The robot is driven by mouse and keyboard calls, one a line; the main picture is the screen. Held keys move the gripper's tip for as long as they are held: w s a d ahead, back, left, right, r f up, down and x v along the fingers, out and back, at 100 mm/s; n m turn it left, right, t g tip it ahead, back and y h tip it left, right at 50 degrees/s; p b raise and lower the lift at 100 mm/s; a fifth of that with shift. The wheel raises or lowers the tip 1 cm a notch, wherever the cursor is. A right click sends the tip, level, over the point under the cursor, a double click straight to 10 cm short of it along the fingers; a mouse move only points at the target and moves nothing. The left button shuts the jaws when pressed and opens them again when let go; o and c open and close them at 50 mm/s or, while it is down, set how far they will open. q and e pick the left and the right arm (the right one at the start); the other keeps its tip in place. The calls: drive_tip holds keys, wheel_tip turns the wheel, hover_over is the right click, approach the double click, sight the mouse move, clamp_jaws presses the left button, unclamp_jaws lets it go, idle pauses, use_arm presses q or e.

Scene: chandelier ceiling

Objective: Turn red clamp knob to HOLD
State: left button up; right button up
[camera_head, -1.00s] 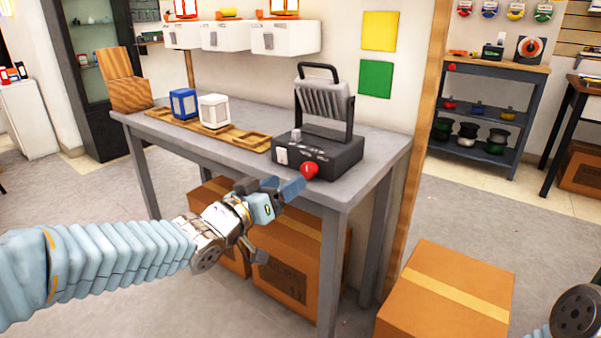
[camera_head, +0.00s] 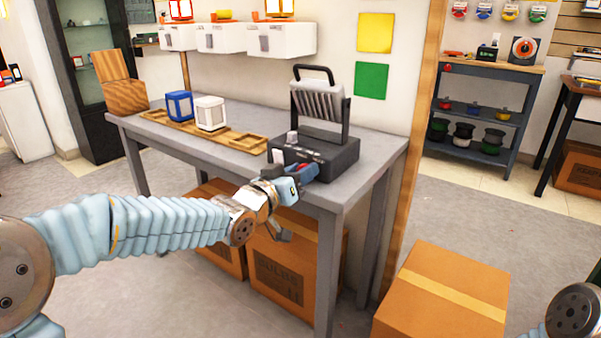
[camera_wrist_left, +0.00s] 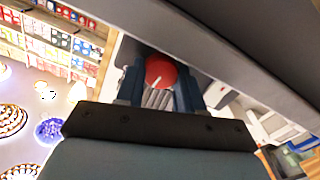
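The red clamp knob (camera_head: 303,167) sits on the front of a black clamp device (camera_head: 330,153) near the table's right front corner; my fingers mostly hide it in the head view. In the left wrist view the round red knob (camera_wrist_left: 160,72) with a white pointer line lies between my two blue fingers. My left gripper (camera_head: 306,174) is at the knob, its fingers (camera_wrist_left: 160,88) apart on either side; contact is not clear. The HOLD marking cannot be read. My right gripper is out of view; only part of that arm shows at bottom right.
The grey table (camera_head: 372,160) also bears a wooden tray (camera_head: 240,141) with a blue box (camera_head: 180,106) and a white box (camera_head: 210,113). Cardboard boxes stand under the table, and another carton (camera_head: 445,295) is on the floor at right.

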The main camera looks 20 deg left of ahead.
use_arm(q)
drive_tip(key=c, duration=0.3)
drive_tip(key=shift+f+b, duration=0.1)
drive_tip(key=shift+b, duration=0.35)
drive_tip(key=shift+c, duration=0.2)
drive_tip(key=m+b, duration=0.4)
drive_tip(key=b, duration=0.1)
drive_tip(key=shift+d+f+b, duration=0.1)
drive_tip(key=shift+f+b, duration=0.05)
drive_tip(key=shift+b, duration=0.15)
drive_tip(key=m+b, duration=0.2)
drive_tip(key=shift+m, duration=0.3)
drive_tip(key=shift+r+m+b, duration=0.2)
drive_tip(key=shift+m+b, duration=0.3)
drive_tip(key=shift+m, duration=0.2)
drive_tip(key=o, duration=1)
drive_tip(key=shift+o, duration=0.2)
drive_tip(key=shift+s+r, duration=0.1)
drive_tip(key=shift+s, duration=0.05)
